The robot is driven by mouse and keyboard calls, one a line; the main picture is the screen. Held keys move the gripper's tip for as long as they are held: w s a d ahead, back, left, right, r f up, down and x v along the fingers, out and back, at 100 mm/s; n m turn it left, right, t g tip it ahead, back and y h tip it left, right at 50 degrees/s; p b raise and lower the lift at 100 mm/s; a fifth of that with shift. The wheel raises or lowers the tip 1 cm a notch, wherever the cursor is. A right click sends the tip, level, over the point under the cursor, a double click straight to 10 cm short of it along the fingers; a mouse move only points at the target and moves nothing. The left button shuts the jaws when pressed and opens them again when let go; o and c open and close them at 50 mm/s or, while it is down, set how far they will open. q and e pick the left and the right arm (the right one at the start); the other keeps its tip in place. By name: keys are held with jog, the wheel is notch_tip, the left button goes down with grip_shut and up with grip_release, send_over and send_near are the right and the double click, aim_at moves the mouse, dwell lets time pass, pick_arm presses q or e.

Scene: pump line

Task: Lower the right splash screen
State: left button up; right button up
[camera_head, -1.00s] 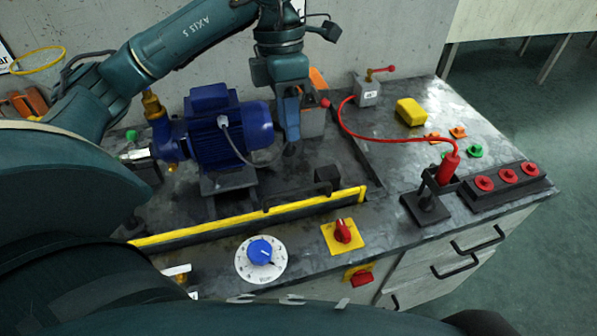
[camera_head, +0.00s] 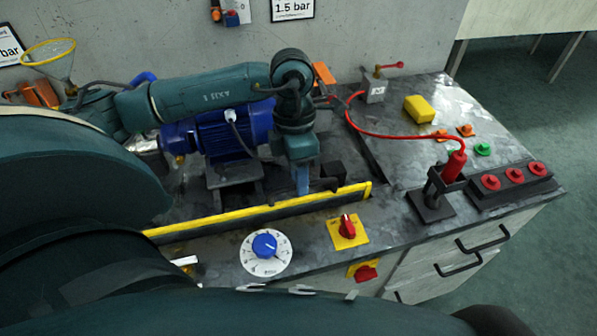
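A long dark splash screen with a yellow top edge (camera_head: 255,212) runs along the front of the pump bay. A black bar handle (camera_head: 328,183) shows at its right part. Only this one screen shows clearly, and its left end is hidden behind my arm. My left gripper (camera_head: 302,190) points down just behind the yellow edge, close to the handle. Its fingers are seen nearly edge-on, so I cannot tell their gap or whether they touch the handle. My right gripper is out of view.
The blue pump motor (camera_head: 222,132) stands behind the screen, under my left arm. A blue dial (camera_head: 265,246) and red rotary switch (camera_head: 347,227) lie in front. A red cable (camera_head: 400,131) crosses the bench right of the gripper to a black stand (camera_head: 432,208).

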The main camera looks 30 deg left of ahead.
pick_arm(q)
jog(key=shift+c, duration=0.3)
grip_shut()
dwell(0.3)
